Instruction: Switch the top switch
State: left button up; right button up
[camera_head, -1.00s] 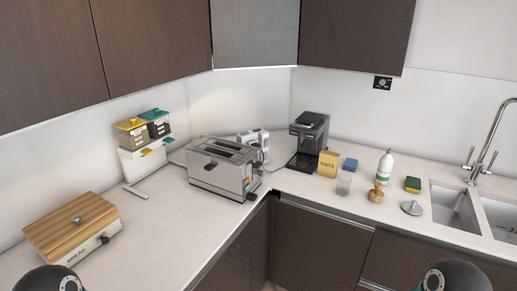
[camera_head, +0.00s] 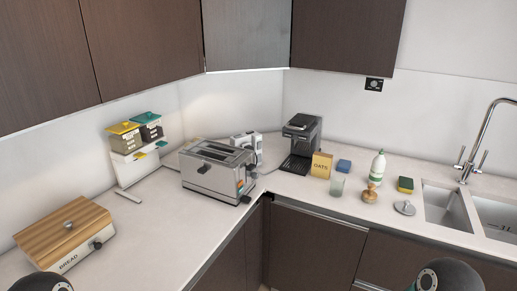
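No stacked ovens and no clearly recognisable top switch show in the head view. A small black plate (camera_head: 374,84) sits on the back wall under the right end of the dark upper cabinets; I cannot tell whether it is a switch or a socket. Only round dark parts of my two arms show at the bottom edge, one at the left and one at the right. Neither of my grippers is in view.
The L-shaped counter holds a bread box (camera_head: 66,235), a toaster (camera_head: 215,170), a coffee machine (camera_head: 302,143), an oats box (camera_head: 321,165), a white bottle (camera_head: 377,168) and a sink (camera_head: 446,207).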

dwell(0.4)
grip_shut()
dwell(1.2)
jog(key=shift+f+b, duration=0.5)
